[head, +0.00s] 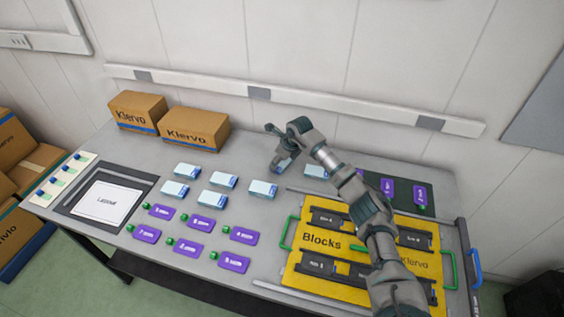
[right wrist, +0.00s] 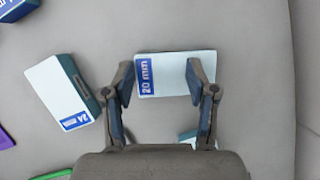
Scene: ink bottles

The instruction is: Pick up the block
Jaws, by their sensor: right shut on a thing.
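A pale block with a blue "20 mm" label lies between the fingers of my right gripper (right wrist: 160,82) in the right wrist view; its pale top (right wrist: 178,72) faces the camera. I cannot tell whether the block touches the table. Another pale block (right wrist: 58,92) lies apart to the left in the wrist view. My left gripper is not in view.
Several similar blocks (head: 223,180) lie on the grey table, with another (head: 317,171) just right of my gripper. Purple tags (head: 194,249) lie in front. A yellow "Blocks" tray (head: 322,241) is at right, partly behind my arm. Cardboard boxes (head: 194,129) stand at the back left.

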